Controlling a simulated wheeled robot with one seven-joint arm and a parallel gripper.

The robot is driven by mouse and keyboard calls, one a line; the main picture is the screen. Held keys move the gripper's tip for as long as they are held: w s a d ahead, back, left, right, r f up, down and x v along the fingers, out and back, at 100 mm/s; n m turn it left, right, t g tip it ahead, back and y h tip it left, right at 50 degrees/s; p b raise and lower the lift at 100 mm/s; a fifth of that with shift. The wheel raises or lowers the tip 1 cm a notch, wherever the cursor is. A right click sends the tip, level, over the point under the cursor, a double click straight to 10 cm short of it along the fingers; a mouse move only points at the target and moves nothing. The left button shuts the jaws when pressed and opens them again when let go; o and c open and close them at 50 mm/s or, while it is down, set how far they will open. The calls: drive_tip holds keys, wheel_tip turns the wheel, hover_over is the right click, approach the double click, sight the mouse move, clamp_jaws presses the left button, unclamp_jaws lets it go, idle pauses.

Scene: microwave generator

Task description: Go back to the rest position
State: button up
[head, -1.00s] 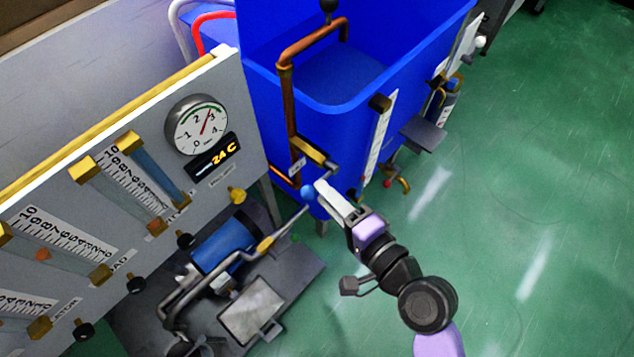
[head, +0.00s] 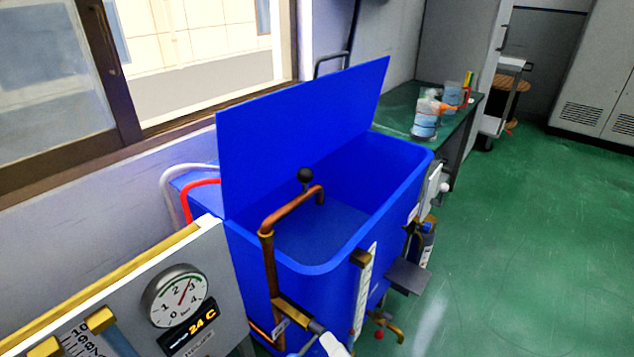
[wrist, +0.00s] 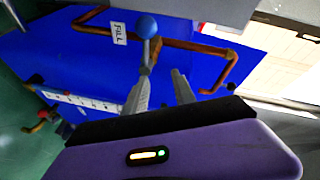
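In the wrist view my gripper (wrist: 162,80) has its two pale fingers apart, with a gap between them. A blue ball knob (wrist: 146,27) lies just beyond the fingertips, with a thin rod running from it toward the left finger. I cannot tell whether the finger touches the rod. In the head view only the tip of my gripper (head: 334,346) shows at the bottom edge, near the copper pipe (head: 269,270) on the front of the blue tank (head: 312,269). The rest of my arm is out of that view.
A grey panel (head: 128,265) with a round gauge (head: 176,295) and a 24 C display stands at left. The tank's blue lid (head: 290,140) is raised. A small grey shelf (head: 408,276) juts from the tank's right side. Green floor (head: 530,230) at right is open.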

drive_tip(key=s+d+r+n+t+h+p, duration=0.3)
drive_tip(key=s+d+r+n+h+p, duration=0.15)
drive_tip(key=s+d, duration=0.6)
drive_tip(key=s+d+r+n+g+h+p, duration=0.1)
drive_tip(key=s+d+r+h+p, duration=0.1)
drive_tip(key=s, duration=0.6)
drive_tip(key=s+d+r+n+g+h+p, duration=0.1)
drive_tip(key=s+d+r+p, duration=0.3)
drive_tip(key=s, duration=0.5)
wheel_tip(320, 180, up, 2)
drive_tip(key=shift+n+h, duration=0.45)
drive_tip(key=shift+h, duration=0.1)
